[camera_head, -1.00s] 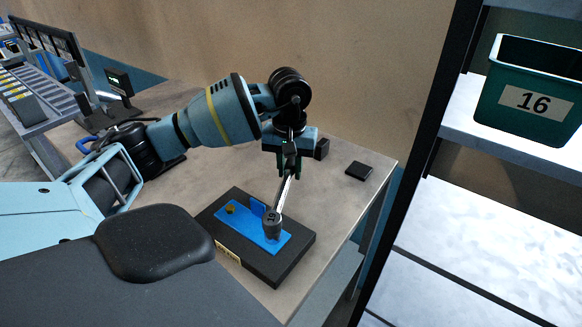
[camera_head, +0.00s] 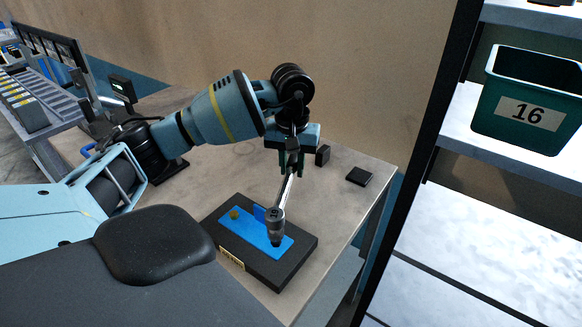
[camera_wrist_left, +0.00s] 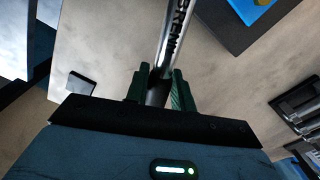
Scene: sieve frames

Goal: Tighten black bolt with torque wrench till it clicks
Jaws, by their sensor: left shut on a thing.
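My left gripper (camera_head: 291,160) is shut on the handle of the torque wrench (camera_head: 286,191). In the left wrist view the silver wrench shaft (camera_wrist_left: 176,38) rises from between the green fingers (camera_wrist_left: 160,88). The wrench's dark head (camera_head: 275,222) is over the right part of a blue plate (camera_head: 252,228) on a black block (camera_head: 298,254). A small dark bit shows just below the head, and I cannot tell whether it touches a bolt. The black bolt is not clearly visible. A brass-coloured bolt (camera_head: 235,213) sits at the plate's left end. My right gripper is not in view.
The block stands near the front edge of the grey table (camera_head: 335,215). A small black square pad (camera_head: 359,176) lies at the right. A shelf with a green bin (camera_head: 527,110) marked 16 stands right of the table. A conveyor (camera_head: 50,100) is at far left.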

